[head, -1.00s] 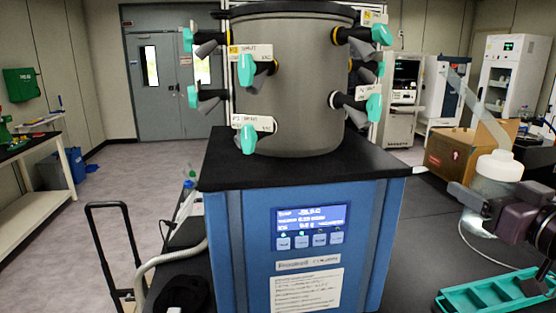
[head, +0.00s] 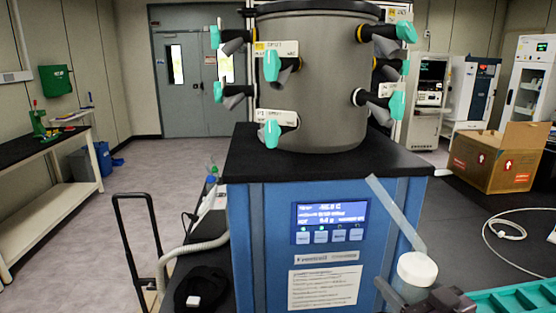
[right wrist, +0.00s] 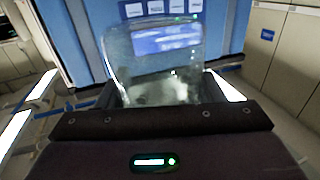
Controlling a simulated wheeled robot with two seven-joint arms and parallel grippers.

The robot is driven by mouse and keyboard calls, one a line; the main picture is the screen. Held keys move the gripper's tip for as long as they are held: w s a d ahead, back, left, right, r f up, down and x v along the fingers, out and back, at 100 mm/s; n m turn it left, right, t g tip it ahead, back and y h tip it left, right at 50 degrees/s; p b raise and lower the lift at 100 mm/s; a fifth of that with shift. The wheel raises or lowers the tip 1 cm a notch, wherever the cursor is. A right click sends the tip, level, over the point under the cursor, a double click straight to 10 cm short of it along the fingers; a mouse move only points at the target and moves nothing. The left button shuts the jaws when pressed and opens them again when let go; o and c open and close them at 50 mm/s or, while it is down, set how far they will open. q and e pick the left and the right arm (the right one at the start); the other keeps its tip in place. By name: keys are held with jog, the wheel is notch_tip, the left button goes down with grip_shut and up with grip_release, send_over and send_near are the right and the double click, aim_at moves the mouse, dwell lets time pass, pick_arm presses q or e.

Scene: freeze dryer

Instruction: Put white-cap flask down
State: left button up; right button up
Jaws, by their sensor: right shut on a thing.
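The white-cap flask (head: 417,269) is in my right gripper (head: 402,297), at the lower right of the head view. Its white cap and a slanting clear tube (head: 396,212) show in front of the blue freeze dryer's lower right part. In the right wrist view the clear flask body (right wrist: 155,65) stands between the fingers of my right gripper (right wrist: 165,90), with the dryer's panel seen through it. The gripper is shut on the flask. Whether the flask touches anything below is hidden. My left gripper is not in view.
The blue freeze dryer (head: 270,240) with its grey drum (head: 318,80) and teal-handled valves fills the middle. A teal rack (head: 515,300) lies at the lower right. A cardboard box (head: 495,160) and a white cable (head: 505,232) are on the dark bench. Bench between box and rack is mostly clear.

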jog(key=shift+m+h, duration=0.6)
jog(key=shift+h, duration=0.3)
jog(key=s+f, duration=0.1)
jog(key=f, duration=0.1)
jog(key=s+a+f, duration=0.1)
jog(key=f, duration=0.1)
jog(key=s+a+f, duration=0.1)
jog(key=f, duration=0.1)
jog(key=shift+a+f, duration=0.15)
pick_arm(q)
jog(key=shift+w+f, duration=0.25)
pick_arm(e)
jog(key=s+a+f+m+t+h, duration=0.1)
jog(key=s+f+h, duration=0.3)
jog(key=s+f, duration=0.4)
jog(key=shift+m+h, duration=0.3)
jog(key=shift+m, duration=0.6)
jog(key=shift+a, duration=0.15)
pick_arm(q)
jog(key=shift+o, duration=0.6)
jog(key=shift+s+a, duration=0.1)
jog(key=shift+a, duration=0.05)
pick_arm(e)
jog(key=w+a+r+n+g+y, duration=0.4)
jog(key=a+r+n+y, duration=0.4)
jog(key=a, duration=0.5)
notch_tip(320, 180, up, 2)
jog(key=y, duration=0.3)
jog(key=shift+w+y, duration=0.15)
jog(key=shift+y, duration=0.25)
